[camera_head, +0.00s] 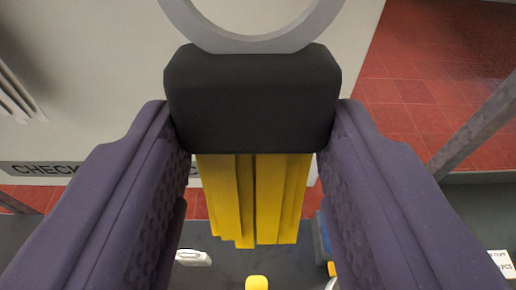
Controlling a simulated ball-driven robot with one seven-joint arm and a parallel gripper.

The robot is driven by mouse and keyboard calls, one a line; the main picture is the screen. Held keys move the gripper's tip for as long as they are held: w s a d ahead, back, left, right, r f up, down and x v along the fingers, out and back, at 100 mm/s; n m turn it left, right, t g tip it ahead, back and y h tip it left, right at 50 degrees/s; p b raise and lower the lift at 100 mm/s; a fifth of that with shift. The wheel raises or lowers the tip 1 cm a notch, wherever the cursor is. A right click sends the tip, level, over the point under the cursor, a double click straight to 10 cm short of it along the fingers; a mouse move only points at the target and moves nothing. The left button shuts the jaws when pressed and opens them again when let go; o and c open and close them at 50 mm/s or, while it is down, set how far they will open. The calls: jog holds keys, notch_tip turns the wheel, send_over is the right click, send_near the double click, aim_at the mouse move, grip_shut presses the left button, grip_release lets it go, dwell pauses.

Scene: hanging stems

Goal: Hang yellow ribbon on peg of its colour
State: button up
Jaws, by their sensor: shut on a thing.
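My gripper (252,108) is shut on the black block at the top of the yellow ribbon. The black block (252,95) sits between my two purple fingers, with a grey ring (262,42) above it that is cut off by the top edge. The yellow ribbon (255,198) hangs below the block in several strips. A small yellow rounded thing (257,283) shows at the bottom edge, below the ribbon's end and apart from it in the picture; I cannot tell whether it is a peg.
A pale panel with "CHECK" lettering (40,168) is behind my gripper. Red tiles (430,75) show at the right, with a grey bar (480,125) crossing them. A white thing (193,257), a blue thing (323,236) and a white label (502,263) are low on a dark surface.

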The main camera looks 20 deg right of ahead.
jog(key=x, duration=0.9)
jog(key=shift+w+d+r, duration=0.15)
jog(key=shift+w+r, duration=0.15)
jog(key=shift+w, duration=0.15)
dwell(0.3)
dwell(0.5)
jog(key=o, duration=1.1)
jog(key=shift+s, duration=0.1)
